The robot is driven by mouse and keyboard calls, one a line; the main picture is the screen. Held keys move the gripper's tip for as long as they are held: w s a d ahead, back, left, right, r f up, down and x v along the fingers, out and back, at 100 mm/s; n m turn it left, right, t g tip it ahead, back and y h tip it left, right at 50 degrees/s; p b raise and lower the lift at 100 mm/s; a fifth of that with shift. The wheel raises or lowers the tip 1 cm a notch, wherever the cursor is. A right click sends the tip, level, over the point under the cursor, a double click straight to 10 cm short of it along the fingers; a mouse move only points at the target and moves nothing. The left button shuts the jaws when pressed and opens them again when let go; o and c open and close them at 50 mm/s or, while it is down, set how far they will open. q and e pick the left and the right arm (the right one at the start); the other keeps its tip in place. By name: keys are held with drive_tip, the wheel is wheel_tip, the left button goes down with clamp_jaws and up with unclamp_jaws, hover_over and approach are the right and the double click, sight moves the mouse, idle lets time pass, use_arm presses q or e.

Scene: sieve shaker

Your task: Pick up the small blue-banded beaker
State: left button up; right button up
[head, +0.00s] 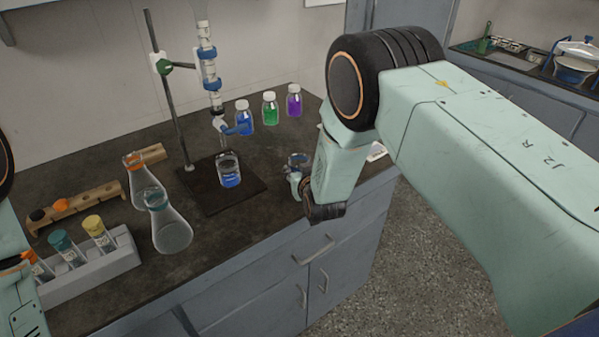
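A small clear beaker with a blue band (297,160) stands near the right front edge of the dark bench top. My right gripper (296,182) is right at it, at its near side, and partly covers it. The wrist of my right arm hides much of the gripper, so I cannot tell if the fingers touch or close on the beaker. Another glass beaker with blue in its lower part (229,172) stands on the dark stand base, beneath the burette. Only links of my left arm show at the left edge; its gripper is out of view.
A burette stand (172,110) rises behind. Blue (243,117), green (270,108) and purple (293,101) bottles stand at the back. Two conical flasks (171,228) and a grey rack of capped vials (95,273) are at left. Bare bench lies in front of the stand base.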

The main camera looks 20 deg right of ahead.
drive_tip(key=shift+c, duration=0.7)
drive_tip(key=shift+w+d+f, duration=0.1)
drive_tip(key=shift+w+f, duration=0.05)
drive_tip(key=shift+w, duration=0.05)
drive_tip(key=c, duration=0.4)
drive_tip(key=shift+s, duration=0.15)
